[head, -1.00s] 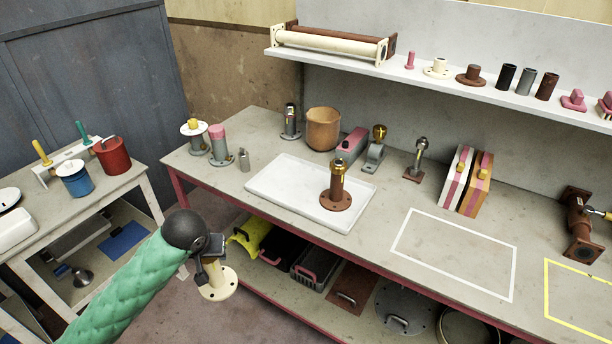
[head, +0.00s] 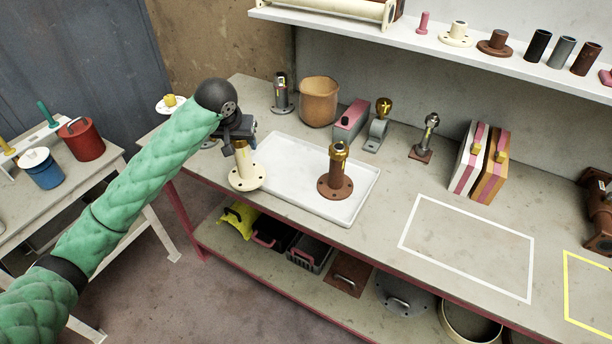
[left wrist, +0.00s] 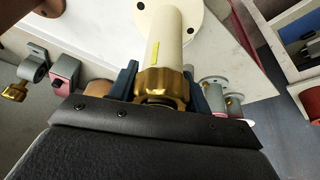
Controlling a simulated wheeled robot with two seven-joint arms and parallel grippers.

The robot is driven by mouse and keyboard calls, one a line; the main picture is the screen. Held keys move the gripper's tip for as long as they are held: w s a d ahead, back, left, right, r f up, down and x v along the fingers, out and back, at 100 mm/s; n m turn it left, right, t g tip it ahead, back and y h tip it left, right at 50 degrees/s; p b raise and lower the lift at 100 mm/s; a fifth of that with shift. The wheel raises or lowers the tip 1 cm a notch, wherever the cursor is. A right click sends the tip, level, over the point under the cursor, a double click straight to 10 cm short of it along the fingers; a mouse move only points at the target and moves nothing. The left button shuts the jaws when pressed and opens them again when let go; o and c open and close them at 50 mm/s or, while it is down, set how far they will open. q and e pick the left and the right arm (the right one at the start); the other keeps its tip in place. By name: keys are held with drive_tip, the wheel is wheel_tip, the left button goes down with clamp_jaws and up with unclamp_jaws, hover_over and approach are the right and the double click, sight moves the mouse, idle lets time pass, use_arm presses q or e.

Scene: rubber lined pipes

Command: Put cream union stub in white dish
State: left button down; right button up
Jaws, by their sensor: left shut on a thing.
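The cream union stub (head: 246,170) has a round cream flange at its lower end and a brass nut at its top. My left gripper (head: 240,143) is shut on it near the brass nut and holds it upright with the flange down. In the left wrist view the stub (left wrist: 172,45) sits between the blue fingers (left wrist: 160,85). The stub is at the left end of the white dish (head: 355,205), partly in front of it; whether it overlaps the dish cannot be told. A brown union stub (head: 335,178) with a brass top stands in the dish. My right gripper is not in view.
A tan pot (head: 319,102), a grey-and-pink block (head: 350,120) and a small grey stand (head: 378,135) are behind the dish. The dish's left part looks clear. A white-outlined area (head: 468,245) to the right is empty.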

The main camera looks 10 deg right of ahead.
use_arm(q)
drive_tip(key=w+d+r+m, duration=0.2)
drive_tip(key=w+d+r, duration=0.4)
drive_tip(key=w+d, duration=0.25)
wheel_tip(320, 180, down, 10)
drive_tip(key=d+p, duration=0.1)
drive_tip(key=p, duration=0.1)
drive_tip(key=shift+w+d+h+p, duration=0.2)
drive_tip(key=shift+w+h+p, duration=0.05)
drive_tip(key=shift+h+p, duration=0.05)
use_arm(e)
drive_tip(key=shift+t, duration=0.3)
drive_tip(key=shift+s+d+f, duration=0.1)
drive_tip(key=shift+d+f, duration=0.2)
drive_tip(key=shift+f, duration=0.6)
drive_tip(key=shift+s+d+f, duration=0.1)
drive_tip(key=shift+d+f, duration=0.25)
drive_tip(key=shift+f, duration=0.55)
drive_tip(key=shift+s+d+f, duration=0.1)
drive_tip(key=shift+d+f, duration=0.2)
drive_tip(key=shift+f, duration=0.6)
use_arm(q)
drive_tip(key=c, duration=0.7)
unclamp_jaws()
drive_tip(key=shift+o, duration=0.2)
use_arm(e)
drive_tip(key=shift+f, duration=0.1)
